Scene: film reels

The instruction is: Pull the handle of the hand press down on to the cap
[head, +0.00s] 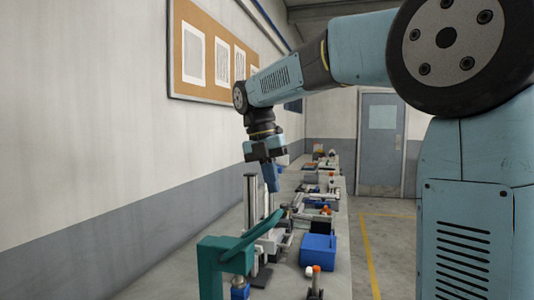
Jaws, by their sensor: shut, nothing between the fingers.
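A teal frame with a curved lever, which looks like the hand press (208,268), stands at the near left of the bench. Its handle (268,224) slants up and away to the right. A small blue part (240,290) sits low beside the frame; I cannot make out the cap. My gripper (272,186) points down, shut and empty, beyond the press and above the handle's far end in the picture. I cannot tell whether it touches anything.
An upright grey column (251,198) stands close to the left of my gripper. A blue bin (318,252) and an orange-topped item (315,270) are to the right. The long bench (283,285) carries more equipment farther back; a wall runs along its left.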

